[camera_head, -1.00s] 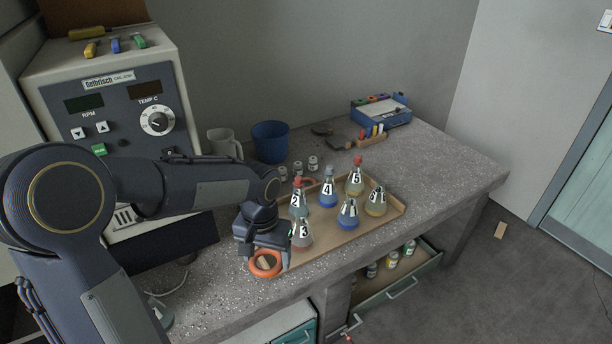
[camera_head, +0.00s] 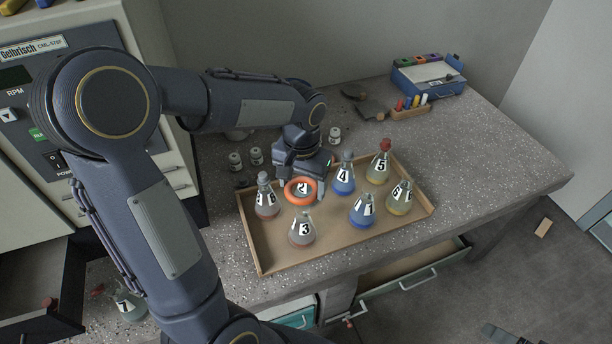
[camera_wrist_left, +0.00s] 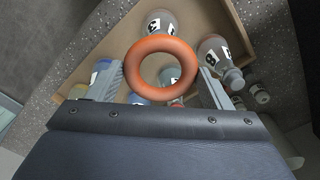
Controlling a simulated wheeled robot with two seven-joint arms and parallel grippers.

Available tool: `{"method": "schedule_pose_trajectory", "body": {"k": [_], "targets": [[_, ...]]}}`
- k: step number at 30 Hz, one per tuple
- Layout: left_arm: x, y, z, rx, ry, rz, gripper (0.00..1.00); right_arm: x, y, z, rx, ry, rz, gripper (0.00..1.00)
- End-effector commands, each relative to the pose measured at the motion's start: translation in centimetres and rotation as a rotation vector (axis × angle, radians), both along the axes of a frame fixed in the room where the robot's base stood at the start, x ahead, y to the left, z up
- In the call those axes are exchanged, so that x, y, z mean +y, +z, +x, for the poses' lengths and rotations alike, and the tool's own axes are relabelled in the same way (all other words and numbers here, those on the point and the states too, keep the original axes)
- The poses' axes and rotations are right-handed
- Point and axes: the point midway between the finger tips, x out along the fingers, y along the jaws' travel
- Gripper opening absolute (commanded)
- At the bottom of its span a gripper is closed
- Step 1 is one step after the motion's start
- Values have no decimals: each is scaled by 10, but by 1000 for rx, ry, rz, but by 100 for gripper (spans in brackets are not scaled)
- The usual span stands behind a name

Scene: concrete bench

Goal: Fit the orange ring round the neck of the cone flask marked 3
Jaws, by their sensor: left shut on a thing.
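My left gripper (camera_head: 303,180) is shut on the orange ring (camera_head: 299,190) and holds it above the tray. The ring also shows between the fingers in the left wrist view (camera_wrist_left: 134,66). The cone flask marked 3 (camera_head: 302,236) stands upright in the tray, greyish with a reddish bottom. In the head view the ring is just behind and above its neck, apart from it. A flask (camera_wrist_left: 160,22) shows beyond the ring in the wrist view; its number is hard to read. The flask marked 2 is partly hidden behind the ring.
The tan tray (camera_head: 258,252) also holds flasks marked 4 (camera_head: 343,181), 5 (camera_head: 378,170) and others close by; another flask (camera_head: 266,204) stands left of the ring. Small jars (camera_head: 256,156) stand behind the tray. An open drawer (camera_head: 410,270) is below the bench.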

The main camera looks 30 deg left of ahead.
Motion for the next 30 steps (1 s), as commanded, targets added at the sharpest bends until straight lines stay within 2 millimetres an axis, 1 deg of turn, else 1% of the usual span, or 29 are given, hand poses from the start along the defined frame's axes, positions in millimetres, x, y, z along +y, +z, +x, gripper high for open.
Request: {"method": "schedule_pose_trajectory", "body": {"k": [1, 9, 15, 19, 30], "targets": [[0, -7, 0, 0, 0, 0, 45, 0, -6, 0, 0, 0, 0, 98], [0, -35, 0, 1, 0, 0, 45, 0, -31, 0, 0, 0, 0, 98], [0, -52, 0, 0, 0, 0, 45, 0, -45, 0, 1, 0, 0, 98], [0, -55, 0, 0, 0, 0, 45, 0, -47, 0, 0, 0, 0, 98], [0, -54, 0, 0, 0, 0, 45, 0, -46, 0, 0, 0, 0, 98]]}}
